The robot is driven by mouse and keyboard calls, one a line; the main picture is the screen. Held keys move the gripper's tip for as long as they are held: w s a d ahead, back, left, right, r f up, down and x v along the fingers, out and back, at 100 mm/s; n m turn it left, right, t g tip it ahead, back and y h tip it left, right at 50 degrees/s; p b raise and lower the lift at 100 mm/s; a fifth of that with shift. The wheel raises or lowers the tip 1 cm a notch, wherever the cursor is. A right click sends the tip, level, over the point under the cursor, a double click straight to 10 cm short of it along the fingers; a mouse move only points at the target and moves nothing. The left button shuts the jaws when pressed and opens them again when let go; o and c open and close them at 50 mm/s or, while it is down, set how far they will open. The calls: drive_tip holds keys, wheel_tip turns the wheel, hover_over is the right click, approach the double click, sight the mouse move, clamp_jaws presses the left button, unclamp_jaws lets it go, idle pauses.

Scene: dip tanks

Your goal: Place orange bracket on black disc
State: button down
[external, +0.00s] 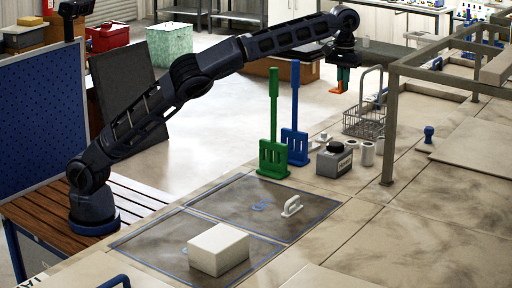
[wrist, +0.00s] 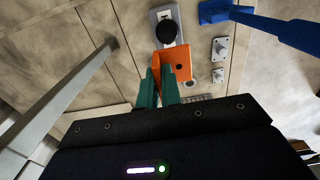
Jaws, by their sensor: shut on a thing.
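My gripper (external: 344,77) is raised high over the far part of the bench in the external view. Its green fingers (wrist: 161,85) are shut on the orange bracket (wrist: 178,64), which also hangs below them in the external view (external: 338,91). The bracket is a bent plate with a small dark hole. The black disc (wrist: 167,33) sits on top of a grey block, beyond the bracket in the wrist view. In the external view the disc (external: 336,147) is below and slightly left of my gripper. The bracket is clear of it.
Upright green (external: 273,150) and blue (external: 294,145) paddles stand left of the disc's block. A wire basket (external: 362,124) with a tall handle and pale cylinders stand to its right. A grey post frame (external: 388,140) rises farther right. A white box (external: 219,249) lies in front.

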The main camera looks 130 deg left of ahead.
sight(340, 145)
wheel_tip(340, 145, down, 18)
drive_tip(key=shift+r, duration=0.25)
idle(0.3)
drive_tip(key=shift+f, duration=0.1)
drive_tip(key=c, duration=1.6)
unclamp_jaws()
wheel_tip(340, 145, up, 12)
drive_tip(key=shift+r, duration=0.15)
